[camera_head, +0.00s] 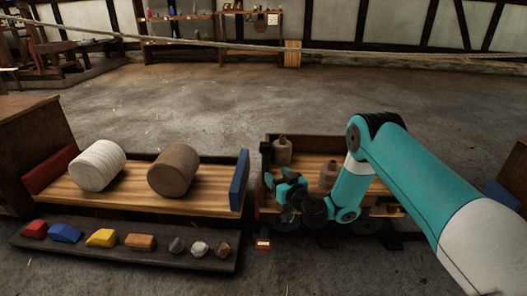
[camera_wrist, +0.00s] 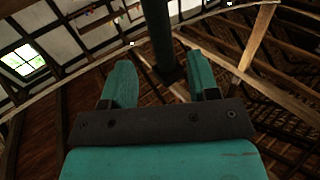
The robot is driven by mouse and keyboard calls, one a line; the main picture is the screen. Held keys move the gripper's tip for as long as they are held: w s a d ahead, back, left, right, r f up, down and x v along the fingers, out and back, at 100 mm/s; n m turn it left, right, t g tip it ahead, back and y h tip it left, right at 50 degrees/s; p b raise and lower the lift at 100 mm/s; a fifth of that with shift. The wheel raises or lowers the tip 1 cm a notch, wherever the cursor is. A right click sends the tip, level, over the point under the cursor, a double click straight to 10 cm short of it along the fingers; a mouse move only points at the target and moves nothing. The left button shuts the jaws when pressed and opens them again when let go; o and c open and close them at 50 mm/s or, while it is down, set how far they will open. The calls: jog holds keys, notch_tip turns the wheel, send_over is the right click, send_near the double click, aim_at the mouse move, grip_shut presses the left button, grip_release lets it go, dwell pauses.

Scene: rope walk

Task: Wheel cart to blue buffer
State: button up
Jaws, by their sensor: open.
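The cart (camera_head: 310,142) is a low wooden wagon with a dark rim and a plank bed, standing right of centre. Dark wheels show at its near side. Tan bottle-shaped pieces (camera_head: 282,152) stand on it. One blue buffer block (camera_head: 239,180) is upright at the right end of the left plank platform, a small gap from the cart. Another blue block (camera_head: 503,194) shows at the far right edge, partly cut off. My gripper (camera_head: 275,182) is open at the cart's near left part. In the wrist view a dark upright bar (camera_wrist: 158,40) appears between the fingers; contact is unclear.
The left platform (camera_head: 120,202) holds a white roll (camera_head: 97,165) and a brown roll (camera_head: 173,169), with a red block (camera_head: 48,170) at its left end. A dark tray (camera_head: 120,247) with coloured blocks and stones lies in front. A rope (camera_head: 250,46) spans the view. The floor behind is clear.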

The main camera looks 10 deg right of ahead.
aim_at(267, 168)
jog(key=p, duration=0.2)
jog(key=shift+w+a+r+p, duration=0.15)
jog(key=shift+w+r+p, duration=0.05)
jog(key=shift+r+p, duration=0.15)
jog(key=b+x, duration=0.1)
jog(key=x, duration=0.1)
jog(key=b+x, duration=0.1)
jog(key=x, duration=0.1)
jog(key=f+x, duration=0.1)
jog(key=x, duration=0.2)
jog(key=shift+b, duration=0.4)
jog(key=shift+x, duration=0.85)
jog(key=shift+r, duration=0.1)
grip_shut()
